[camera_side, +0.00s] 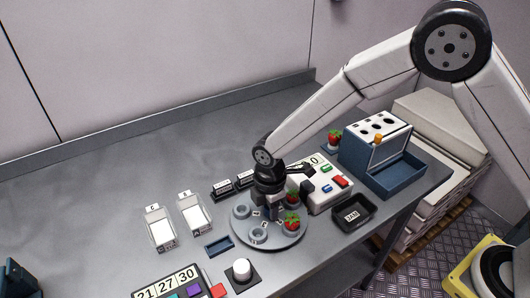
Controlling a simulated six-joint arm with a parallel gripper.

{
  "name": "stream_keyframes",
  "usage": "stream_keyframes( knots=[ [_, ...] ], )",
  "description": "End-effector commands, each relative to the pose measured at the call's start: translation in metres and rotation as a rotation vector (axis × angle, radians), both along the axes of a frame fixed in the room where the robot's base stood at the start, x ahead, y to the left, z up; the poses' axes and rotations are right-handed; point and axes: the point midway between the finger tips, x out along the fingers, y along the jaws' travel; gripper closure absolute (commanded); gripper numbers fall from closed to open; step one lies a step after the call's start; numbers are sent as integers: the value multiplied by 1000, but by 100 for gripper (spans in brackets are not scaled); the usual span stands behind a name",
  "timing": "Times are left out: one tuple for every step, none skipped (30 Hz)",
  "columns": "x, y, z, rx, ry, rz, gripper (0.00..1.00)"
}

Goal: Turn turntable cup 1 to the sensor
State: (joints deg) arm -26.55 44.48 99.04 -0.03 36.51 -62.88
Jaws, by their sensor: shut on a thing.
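The round grey turntable (268,243) stands on the bench, carrying several grey cups with small labels between them. An empty cup (258,235) is at its front and another cup (241,211) at its left. A strawberry (291,221) sits at the right of the turntable, and a second strawberry (292,198) sits behind it. My gripper (271,212) points down over the back middle of the turntable, shut on a part of it that the fingers hide. Cup numbers are too small to read. I cannot tell which part is the sensor.
A white box (320,190) with coloured buttons stands close behind right. A black tray (353,211) and blue rack (382,150) are at right. Two clear bins (161,228) stand left. A white knob (242,270) and number panel (170,285) are in front. The back-left bench is clear.

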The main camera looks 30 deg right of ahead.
Motion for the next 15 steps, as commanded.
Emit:
stream_keyframes(
  knots=[
    [1,1,1,4,-5,4,100],
    [1,1,1,4,-5,6,100],
    [1,1,1,4,-5,8,100],
    [1,1,1,4,-5,9,100],
    [1,1,2,4,-5,10,100],
    [1,1,2,4,-5,10,100],
    [1,1,2,4,-5,10,100],
    [1,1,2,4,-5,10,100],
    [1,1,2,4,-5,10,100],
    [1,1,2,4,-5,10,100],
    [1,1,2,4,-5,10,100],
    [1,1,2,4,-5,10,100],
    [1,2,2,4,-5,10,100],
    [1,2,2,4,-5,10,100],
    [1,2,2,4,-5,9,52]
  ],
)
